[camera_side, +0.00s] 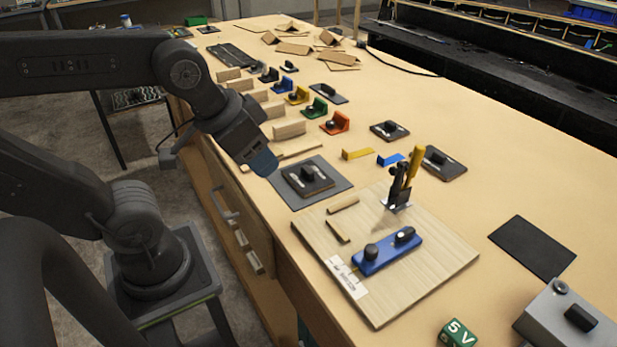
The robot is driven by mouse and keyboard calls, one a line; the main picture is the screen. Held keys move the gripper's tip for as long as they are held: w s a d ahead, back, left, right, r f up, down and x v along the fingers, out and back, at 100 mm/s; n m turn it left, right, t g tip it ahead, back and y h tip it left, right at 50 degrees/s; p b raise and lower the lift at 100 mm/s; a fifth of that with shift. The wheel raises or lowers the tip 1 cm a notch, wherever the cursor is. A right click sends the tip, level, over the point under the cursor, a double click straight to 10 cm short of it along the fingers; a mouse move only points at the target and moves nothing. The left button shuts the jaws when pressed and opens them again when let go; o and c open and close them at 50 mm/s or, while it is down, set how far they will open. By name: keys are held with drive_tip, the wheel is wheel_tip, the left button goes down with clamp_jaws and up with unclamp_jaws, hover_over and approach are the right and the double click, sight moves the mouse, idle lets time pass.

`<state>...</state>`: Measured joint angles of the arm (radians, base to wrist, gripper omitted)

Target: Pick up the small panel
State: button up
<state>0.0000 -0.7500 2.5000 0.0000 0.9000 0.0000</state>
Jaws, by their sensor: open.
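I cannot tell for sure which thing is the small panel. One candidate is a small dark panel with light strips and a raised dark part (307,179), lying on a larger grey mat (341,184). Two similar dark panels lie farther right, one (379,129) behind the blue strip and one (455,167) behind the lever. My gripper (264,163) is above and left of the matted panel, pointing down toward it, apart from it and empty. It is open, though its fingers show only as a dark blue-grey tip.
A wooden board (440,255) holds a blue block with black knobs (388,254), an upright yellow-handled lever clamp (413,165) and wooden strips. Coloured brackets and wooden blocks line the left. A black plate (532,248), grey box (566,318) and green 5V cube (457,334) are at right.

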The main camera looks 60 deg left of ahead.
drive_tip(key=n+g, duration=0.6)
drive_tip(key=n, duration=1.2)
hover_over(308, 169)
wheel_tip(308, 169, down, 14)
drive_tip(key=shift+r, duration=0.25)
drive_tip(key=shift+c, duration=0.4)
clamp_jaws()
